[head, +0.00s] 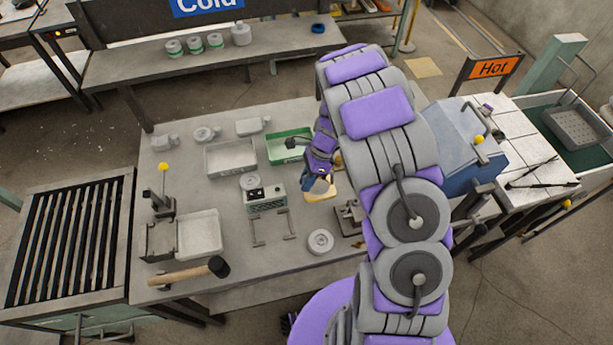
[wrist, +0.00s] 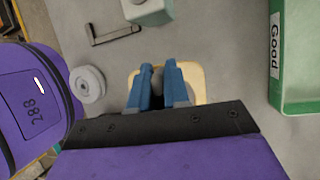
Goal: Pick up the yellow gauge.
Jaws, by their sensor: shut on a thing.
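The yellow gauge (head: 323,195) is a pale yellow, plate-like piece at the middle of the grey table, partly hidden behind my gripper (head: 314,182). In the wrist view the gauge (wrist: 197,80) shows its pale yellow edges around my blue fingers. My gripper (wrist: 158,88) points down over it, shut on a grey upright part between the fingertips. I cannot tell whether the gauge touches the table.
A green tray (head: 289,147) marked "Good" in the wrist view lies behind the gauge. A grey-green box (head: 264,197) stands to the left, a round grey disc (head: 320,241) in front. A mallet (head: 190,272) lies at front left.

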